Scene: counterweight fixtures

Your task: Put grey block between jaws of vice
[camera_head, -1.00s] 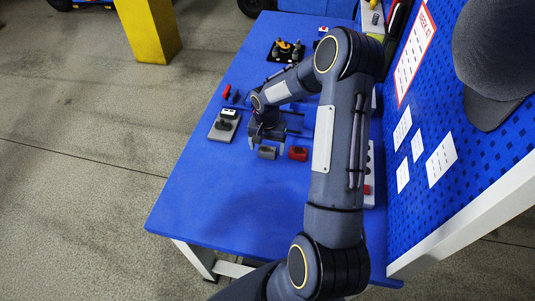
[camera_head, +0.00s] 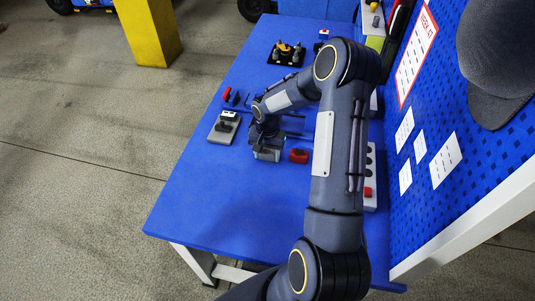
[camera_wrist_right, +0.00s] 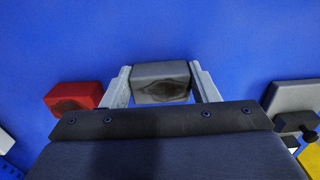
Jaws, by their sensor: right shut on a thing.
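My right gripper (camera_head: 268,155) is over the table, left of a red block. In the right wrist view its two fingers (camera_wrist_right: 161,86) are shut on the grey block (camera_wrist_right: 160,82), one finger against each end. The block still appears to be at the tabletop; I cannot tell whether it is lifted. A grey fixture with a white and black top (camera_head: 224,127), which looks like the vice, sits left of the gripper. Part of it shows at the right edge of the wrist view (camera_wrist_right: 295,97). My left gripper is not in view.
The red block (camera_head: 299,156) lies close to the right of the gripper. A red-handled tool (camera_head: 227,94) and a black fixture with orange parts (camera_head: 286,53) are farther back. A blue pegboard (camera_head: 465,185) borders the right side. The front of the blue table (camera_head: 225,200) is clear.

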